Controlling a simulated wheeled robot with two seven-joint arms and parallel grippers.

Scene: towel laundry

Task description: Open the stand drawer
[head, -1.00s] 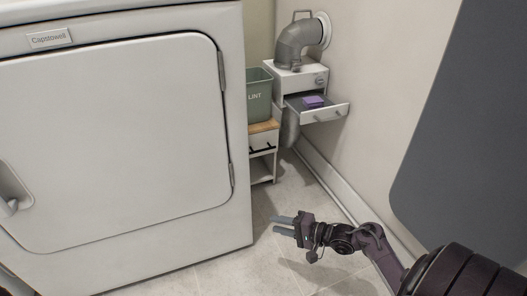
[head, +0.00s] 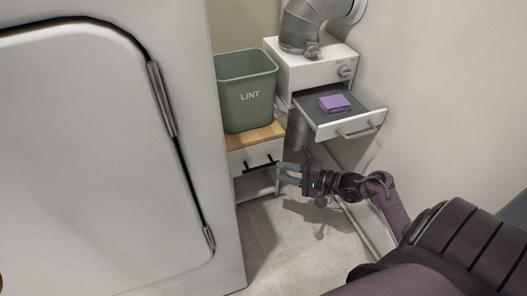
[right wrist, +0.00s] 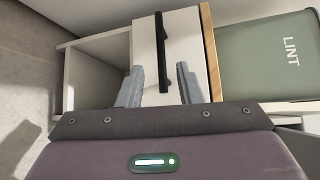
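The stand (head: 252,138) is a small white unit with a wooden top, beside the dryer. Its white drawer (head: 243,156) looks shut and has a black bar handle (head: 262,164). My right gripper (head: 281,173) is at the right end of the handle. In the right wrist view the right gripper (right wrist: 160,82) is open, with a finger on each side of the near end of the black handle (right wrist: 163,45). The drawer front (right wrist: 190,42) fills the space behind it. I cannot tell whether the fingers touch the handle. My left gripper is not in view.
A green LINT bin (head: 246,92) stands on the stand. To the right, a white box (head: 310,70) with a duct has an open drawer (head: 350,127) holding a purple block (head: 335,103), above my right gripper. The dryer (head: 90,160) stands at left. Tiled floor (head: 290,240) is clear.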

